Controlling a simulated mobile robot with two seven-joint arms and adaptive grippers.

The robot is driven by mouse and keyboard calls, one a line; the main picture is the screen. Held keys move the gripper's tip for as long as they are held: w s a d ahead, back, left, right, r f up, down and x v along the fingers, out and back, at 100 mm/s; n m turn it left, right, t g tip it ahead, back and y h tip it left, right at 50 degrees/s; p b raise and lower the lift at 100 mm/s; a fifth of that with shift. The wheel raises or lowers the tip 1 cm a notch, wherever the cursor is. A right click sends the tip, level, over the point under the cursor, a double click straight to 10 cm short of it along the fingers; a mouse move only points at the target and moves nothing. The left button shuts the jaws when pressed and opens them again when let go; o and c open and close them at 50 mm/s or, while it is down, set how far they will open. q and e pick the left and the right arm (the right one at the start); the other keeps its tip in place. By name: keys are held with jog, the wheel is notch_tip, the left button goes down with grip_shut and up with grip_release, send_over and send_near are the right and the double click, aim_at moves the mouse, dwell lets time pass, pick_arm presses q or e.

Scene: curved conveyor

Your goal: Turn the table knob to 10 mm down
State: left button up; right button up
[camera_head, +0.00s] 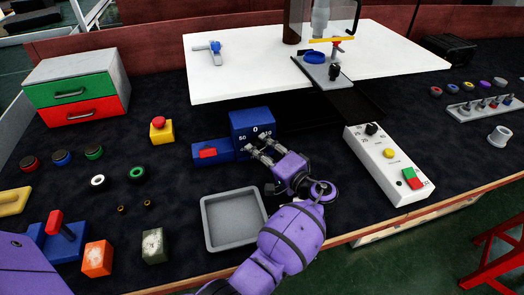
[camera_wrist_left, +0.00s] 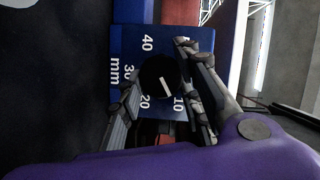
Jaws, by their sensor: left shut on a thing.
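A blue box (camera_head: 250,118) with white scale numbers stands at the front edge of the white table. In the left wrist view the box's face (camera_wrist_left: 190,37) shows 10, 20, 30, 40 and "mm" around a black knob (camera_wrist_left: 152,75). The knob's white mark points down and slightly right in that picture, between 20 and 10 and closer to 10. My left gripper (camera_head: 259,146) is shut on the knob, one finger on each side, as the left wrist view also shows (camera_wrist_left: 158,70). In the head view the gripper mostly hides the knob.
A lower blue block with a red switch (camera_head: 207,153) adjoins the box on the left. A grey tray (camera_head: 208,229) lies in front, close to my arm. A white control box (camera_head: 375,162) stands to the right. The white table (camera_head: 230,80) lies behind.

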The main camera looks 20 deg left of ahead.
pick_arm(q)
jog(key=o, duration=1.1)
jog(key=shift+d, duration=0.1)
pick_arm(e)
jog(key=shift+s+d, duration=0.1)
jog(key=shift+s, duration=0.25)
pick_arm(q)
jog(key=shift+s+d, duration=0.1)
jog(key=shift+d, duration=0.05)
jog(key=v, duration=1.1)
jog(key=shift+s+d, duration=0.2)
jog(key=shift+d, duration=0.05)
pick_arm(e)
jog(key=shift+w, duration=0.3)
